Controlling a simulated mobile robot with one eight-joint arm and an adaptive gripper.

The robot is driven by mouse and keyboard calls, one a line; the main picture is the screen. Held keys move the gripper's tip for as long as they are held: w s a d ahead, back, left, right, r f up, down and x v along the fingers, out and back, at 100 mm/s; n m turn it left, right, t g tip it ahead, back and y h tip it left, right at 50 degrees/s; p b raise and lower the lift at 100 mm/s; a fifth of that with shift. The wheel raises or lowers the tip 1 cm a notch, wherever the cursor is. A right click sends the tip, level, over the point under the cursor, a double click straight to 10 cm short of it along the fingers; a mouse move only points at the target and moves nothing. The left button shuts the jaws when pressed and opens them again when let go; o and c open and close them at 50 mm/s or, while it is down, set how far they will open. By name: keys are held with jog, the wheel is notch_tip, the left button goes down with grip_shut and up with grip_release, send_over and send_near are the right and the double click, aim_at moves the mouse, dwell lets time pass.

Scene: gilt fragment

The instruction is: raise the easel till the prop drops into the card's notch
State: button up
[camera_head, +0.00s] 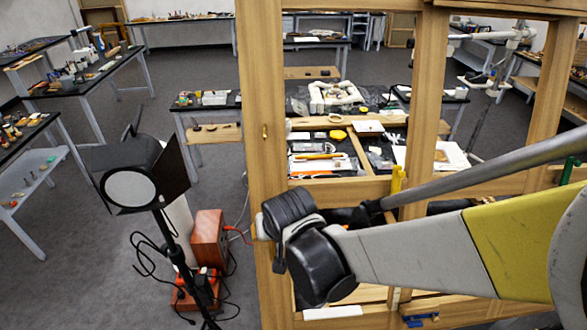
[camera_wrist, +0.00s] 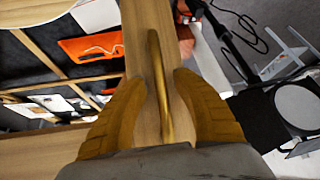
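The large wooden frame, which looks like the easel (camera_head: 262,90), stands upright close in front of me in the head view. In the wrist view a curved brass bar (camera_wrist: 157,75), like a handle, stands out along a wooden beam (camera_wrist: 135,35). My gripper (camera_wrist: 164,76) has its two amber fingers apart, one on each side of the brass bar. A gap shows beside the bar, so I see no firm grip.
A lamp on a stand (camera_head: 133,180) and an orange-red box (camera_head: 209,240) with loose cables stand left of the frame. Behind the frame is a table with tools and a yellow object (camera_head: 338,134). Workbenches line the room; grey floor is open at the left.

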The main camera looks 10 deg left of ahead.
jog(key=shift+w, duration=0.1)
jog(key=shift+w+f, duration=0.1)
jog(key=v, duration=1.2)
